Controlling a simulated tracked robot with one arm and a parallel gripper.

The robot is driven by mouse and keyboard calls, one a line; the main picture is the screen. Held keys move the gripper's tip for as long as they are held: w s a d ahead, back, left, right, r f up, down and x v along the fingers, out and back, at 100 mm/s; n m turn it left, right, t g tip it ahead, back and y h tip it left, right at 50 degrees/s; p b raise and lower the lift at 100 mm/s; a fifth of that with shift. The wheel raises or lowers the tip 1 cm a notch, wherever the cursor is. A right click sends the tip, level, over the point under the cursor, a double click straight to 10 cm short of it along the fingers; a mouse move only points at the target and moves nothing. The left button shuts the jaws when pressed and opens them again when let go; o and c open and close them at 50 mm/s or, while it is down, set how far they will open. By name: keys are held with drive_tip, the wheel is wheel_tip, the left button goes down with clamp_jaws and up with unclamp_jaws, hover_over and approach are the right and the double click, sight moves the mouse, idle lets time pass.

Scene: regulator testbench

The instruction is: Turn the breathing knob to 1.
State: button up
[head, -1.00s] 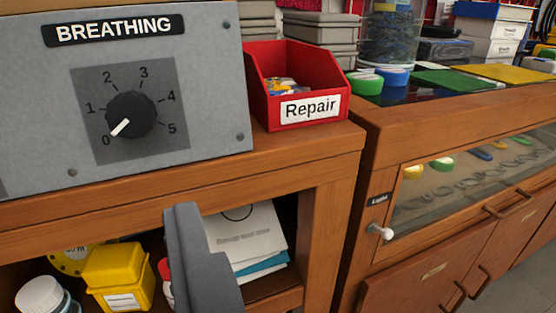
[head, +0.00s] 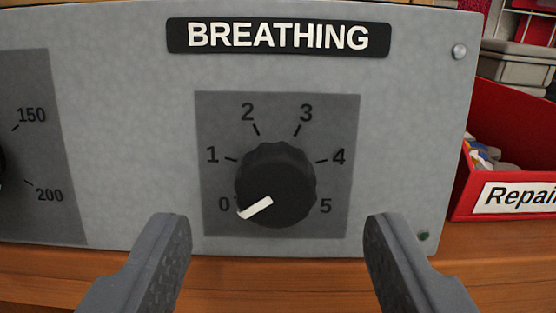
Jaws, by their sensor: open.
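The breathing knob (head: 280,180) is black and round, on a dark grey square under the BREATHING label (head: 279,36). Its white pointer (head: 256,208) points down-left at 0. The numbers 0 to 5 run clockwise around it, with the 1 mark (head: 212,155) at its upper left. My gripper (head: 278,228) is open and empty. Its two fingers stand left and right below the knob in the picture, apart from each other, and do not appear to touch it.
A second dial (head: 35,150) with marks 150 and 200 is cut off at the left. A red Repair bin (head: 500,140) stands at the right of the grey panel (head: 130,140). The wooden bench edge (head: 270,275) runs below the panel.

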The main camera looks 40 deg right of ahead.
sight(276, 185)
drive_tip(key=shift+x, duration=1.35)
drive_tip(key=c, duration=1)
drive_tip(key=shift+d, duration=0.15)
